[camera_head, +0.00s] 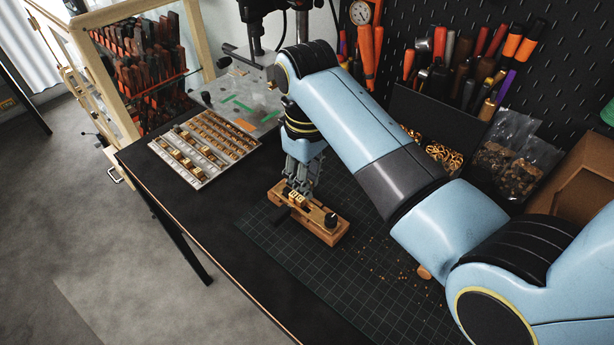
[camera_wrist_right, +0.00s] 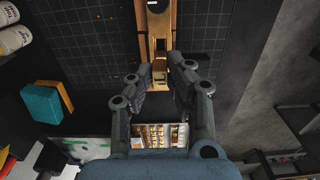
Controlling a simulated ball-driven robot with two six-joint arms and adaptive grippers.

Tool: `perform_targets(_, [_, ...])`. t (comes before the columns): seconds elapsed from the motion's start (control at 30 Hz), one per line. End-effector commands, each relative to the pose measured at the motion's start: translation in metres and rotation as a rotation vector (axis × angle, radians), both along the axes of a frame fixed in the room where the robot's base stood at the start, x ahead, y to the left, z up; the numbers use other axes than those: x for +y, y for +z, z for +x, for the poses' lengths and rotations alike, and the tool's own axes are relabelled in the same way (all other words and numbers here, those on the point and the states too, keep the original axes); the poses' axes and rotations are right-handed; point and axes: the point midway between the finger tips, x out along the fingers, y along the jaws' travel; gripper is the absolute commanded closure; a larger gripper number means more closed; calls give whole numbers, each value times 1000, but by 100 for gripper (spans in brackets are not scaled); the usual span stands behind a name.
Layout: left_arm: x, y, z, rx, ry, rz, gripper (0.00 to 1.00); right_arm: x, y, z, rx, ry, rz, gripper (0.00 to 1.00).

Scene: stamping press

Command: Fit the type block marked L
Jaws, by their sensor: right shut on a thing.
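A wooden and brass type holder (camera_head: 322,229) with a black knob lies on the cutting mat. My right gripper (camera_head: 298,188) reaches straight down over the holder's far left end, its fingers close around a small brass type block (camera_wrist_right: 160,78). In the right wrist view the fingertips (camera_wrist_right: 161,72) flank this block at the near end of the holder (camera_wrist_right: 158,45). The letter on the block is too small to read. I cannot tell whether the block is fully seated in the holder. A pale type tray (camera_head: 205,172) with rows of brass blocks lies to the left. My left gripper is out of view.
A press (camera_head: 268,14) stands behind the tray. A dark bin (camera_head: 440,116), brass rings (camera_head: 440,155) and a bag of brown bits (camera_head: 515,158) are at the back right. Small brass crumbs dot the mat (camera_head: 345,290). The front left tabletop is clear.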

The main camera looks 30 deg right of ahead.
Motion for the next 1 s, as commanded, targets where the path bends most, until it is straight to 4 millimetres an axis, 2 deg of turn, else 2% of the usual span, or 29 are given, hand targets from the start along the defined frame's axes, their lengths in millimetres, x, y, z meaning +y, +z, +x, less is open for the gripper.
perform_targets(1.0, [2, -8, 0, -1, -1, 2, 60, 0, -37, 0, 1, 0, 0, 100])
